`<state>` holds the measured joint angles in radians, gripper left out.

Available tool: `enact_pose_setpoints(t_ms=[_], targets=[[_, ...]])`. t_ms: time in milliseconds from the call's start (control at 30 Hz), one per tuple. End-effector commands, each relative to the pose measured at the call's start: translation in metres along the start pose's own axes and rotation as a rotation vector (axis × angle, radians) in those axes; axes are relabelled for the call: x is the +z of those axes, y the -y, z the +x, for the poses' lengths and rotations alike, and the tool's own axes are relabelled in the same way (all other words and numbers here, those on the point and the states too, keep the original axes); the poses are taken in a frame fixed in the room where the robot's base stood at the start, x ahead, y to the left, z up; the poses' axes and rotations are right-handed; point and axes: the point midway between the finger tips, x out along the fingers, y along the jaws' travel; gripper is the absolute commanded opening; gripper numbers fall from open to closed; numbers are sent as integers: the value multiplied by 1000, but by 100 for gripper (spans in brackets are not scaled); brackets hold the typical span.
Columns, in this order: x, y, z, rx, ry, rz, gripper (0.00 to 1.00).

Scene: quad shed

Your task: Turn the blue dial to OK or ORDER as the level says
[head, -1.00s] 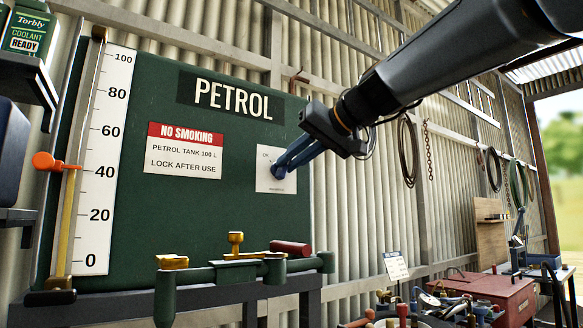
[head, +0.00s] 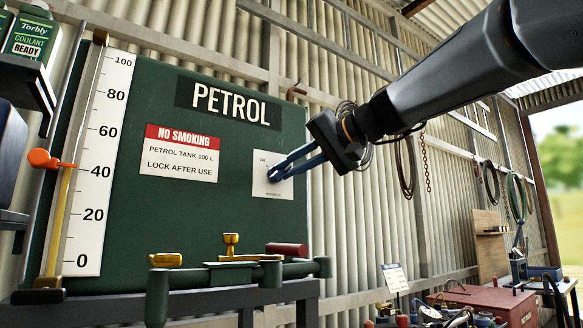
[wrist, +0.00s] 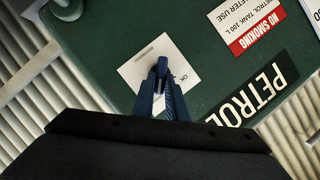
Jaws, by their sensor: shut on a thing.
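The blue dial (wrist: 161,65) sits on a white label plate (head: 273,188) on the green petrol tank (head: 140,215). In the wrist view "OK" is legible on the plate; the other word is too small to read. My gripper (head: 274,174) is shut on the dial, its fingers reaching in from the right; it also shows in the wrist view (wrist: 161,72). The fingers hide much of the dial, so I cannot tell its pointing. The level gauge (head: 96,190) has a yellow column (head: 57,220) reaching about the orange pointer (head: 45,160), a little above 40.
A green pipe with brass fittings (head: 231,245) runs along the tank's lower front. A shelf with coolant cans (head: 32,35) juts out at the upper left. A cluttered bench with a red box (head: 490,302) stands at lower right.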

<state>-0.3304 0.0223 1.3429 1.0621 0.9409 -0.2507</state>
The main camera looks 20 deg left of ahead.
Motion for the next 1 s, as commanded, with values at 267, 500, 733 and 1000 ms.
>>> enact_pose_setpoints(t_ms=[267, 500, 733, 1000], targets=[[4, -4, 4, 2, 13, 6, 26], [2, -3, 2, 2, 5, 3, 31], [0, -2, -7, 2, 2, 1, 31], [1, -2, -49, 2, 2, 2, 31]])
